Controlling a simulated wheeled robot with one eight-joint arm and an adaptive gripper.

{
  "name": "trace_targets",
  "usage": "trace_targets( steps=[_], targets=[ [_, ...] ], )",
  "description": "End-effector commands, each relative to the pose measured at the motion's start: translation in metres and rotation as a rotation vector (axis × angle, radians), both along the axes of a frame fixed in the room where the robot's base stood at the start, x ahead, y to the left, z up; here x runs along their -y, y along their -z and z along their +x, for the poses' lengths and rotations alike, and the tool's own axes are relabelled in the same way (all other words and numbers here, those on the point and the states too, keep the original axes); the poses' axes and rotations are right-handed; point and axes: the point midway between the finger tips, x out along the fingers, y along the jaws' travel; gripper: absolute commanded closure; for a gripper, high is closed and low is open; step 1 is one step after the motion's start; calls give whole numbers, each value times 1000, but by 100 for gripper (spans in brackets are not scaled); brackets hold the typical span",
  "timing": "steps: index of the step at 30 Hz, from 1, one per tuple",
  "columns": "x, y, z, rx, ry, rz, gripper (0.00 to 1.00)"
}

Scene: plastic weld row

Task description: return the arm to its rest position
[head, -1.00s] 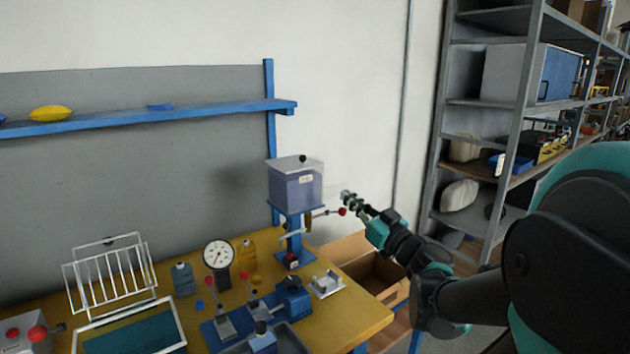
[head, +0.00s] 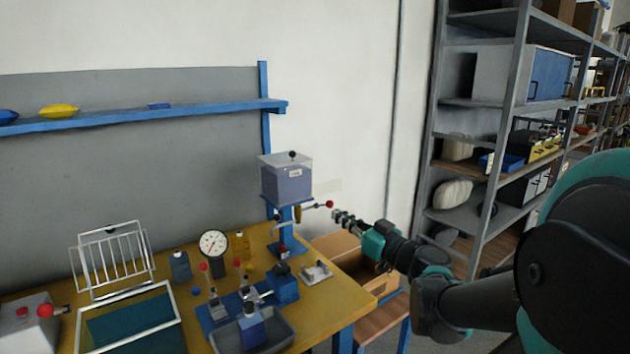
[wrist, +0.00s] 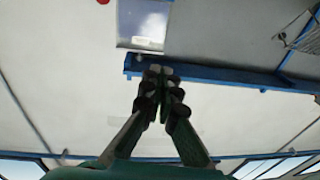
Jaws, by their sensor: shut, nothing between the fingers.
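My gripper (head: 339,216) is shut and empty in the head view. It is held in the air to the right of the clear-lidded hopper (head: 286,182) on its blue stand, close to the red-knobbed lever (head: 329,204). In the wrist view my gripper (wrist: 156,71) shows with its fingertips together. Behind the tips are the blue shelf rail (wrist: 215,75) and the hopper (wrist: 143,22). My arm reaches in from the right side of the head view.
The yellow bench (head: 335,293) carries a dial gauge (head: 213,243), a white wire rack (head: 112,262), a grey tray (head: 283,333) and toggle clamps. A cardboard box (head: 345,252) stands right of the bench. Metal shelving (head: 515,110) stands at the right.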

Motion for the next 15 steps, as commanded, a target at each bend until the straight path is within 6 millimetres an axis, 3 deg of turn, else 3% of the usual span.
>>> trace_targets(
  steps=[8,15],
  targets=[
    [-19,57,-18,-223,-76,-85,100],
    [-14,147,-52,-600,-61,-229,100]
  ],
)
